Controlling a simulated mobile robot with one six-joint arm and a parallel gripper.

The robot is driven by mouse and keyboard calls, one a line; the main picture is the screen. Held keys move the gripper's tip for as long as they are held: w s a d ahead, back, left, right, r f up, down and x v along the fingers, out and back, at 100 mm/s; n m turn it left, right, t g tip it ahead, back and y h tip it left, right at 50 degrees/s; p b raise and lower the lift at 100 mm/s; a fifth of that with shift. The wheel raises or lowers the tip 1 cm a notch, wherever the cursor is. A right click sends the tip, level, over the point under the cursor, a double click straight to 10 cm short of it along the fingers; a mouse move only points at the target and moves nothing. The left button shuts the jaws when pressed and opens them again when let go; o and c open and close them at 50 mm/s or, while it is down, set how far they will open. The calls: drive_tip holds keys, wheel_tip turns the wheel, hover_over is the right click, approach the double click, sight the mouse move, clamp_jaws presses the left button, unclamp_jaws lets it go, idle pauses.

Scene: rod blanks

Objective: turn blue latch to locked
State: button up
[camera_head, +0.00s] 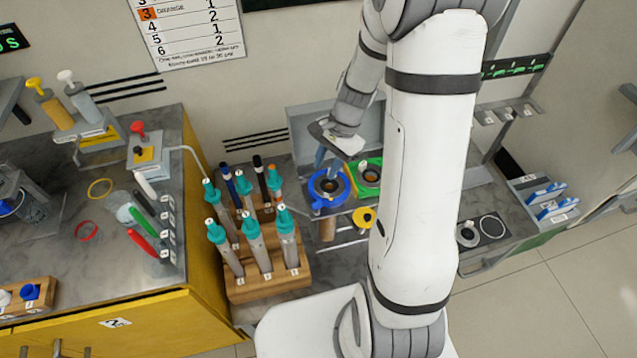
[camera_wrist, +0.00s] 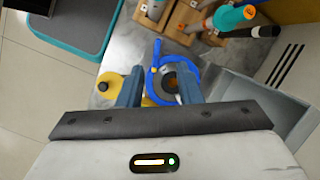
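My gripper (camera_head: 320,158) is just above the latch, pointing down. In the wrist view my gripper (camera_wrist: 160,88) has its two blue-grey fingers apart, with the ring's left part seen between and beyond them. The fingers hide part of the ring; I cannot tell whether they touch it.
A yellow round knob (camera_head: 363,217) stands in front. A wooden rack (camera_head: 265,283) of teal-capped tubes is at the left. A grey panel (camera_head: 300,130) rises behind the latch.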

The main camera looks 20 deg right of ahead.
sight(317, 203)
drive_tip(key=f+m, duration=0.1)
drive_tip(key=f, duration=0.3)
drive_tip(key=a+f, duration=0.1)
drive_tip(key=f, duration=0.4)
drive_tip(key=a+f+m+y, duration=0.1)
drive_tip(key=f, duration=0.3)
drive_tip(key=shift+s+a+f+m+g, duration=0.1)
drive_tip(key=shift+s+f+m+g, duration=0.2)
drive_tip(key=shift+s, duration=0.05)
drive_tip(key=shift+c, duration=0.3)
